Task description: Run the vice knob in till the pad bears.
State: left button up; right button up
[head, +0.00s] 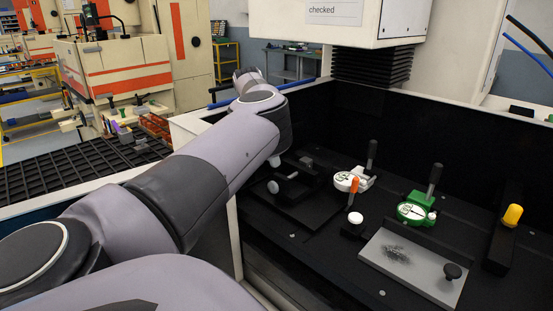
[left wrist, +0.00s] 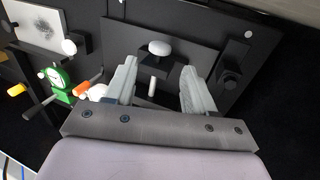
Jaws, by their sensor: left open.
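The vice stands on a dark plate (head: 290,207) in the black tank. In the left wrist view the white knob (left wrist: 160,47) sits on a black block, just beyond the fingertips. A short pale pin (left wrist: 153,86) shows between the fingers. My left gripper (left wrist: 158,67) is open and empty, with a finger on each side of the pin. In the head view my left arm hides most of the gripper. I cannot tell whether the pad touches anything.
A white knob (head: 355,217), a white dial gauge (head: 346,182) with an orange handle, and a green gauge (head: 413,211) stand to the right. A black bellows column (head: 375,68) hangs above.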

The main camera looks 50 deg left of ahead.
pick_arm(q)
jog(key=b+x, duration=0.4)
jog(key=x, duration=0.1)
jog(key=shift+f+b, duration=0.3)
jog(key=shift+f, duration=0.1)
jog(key=shift+r, duration=0.1)
jog(key=shift+d+f, duration=0.15)
jog(key=shift+f, duration=0.15)
jog(key=c, duration=0.9)
jog(key=shift+o, duration=0.2)
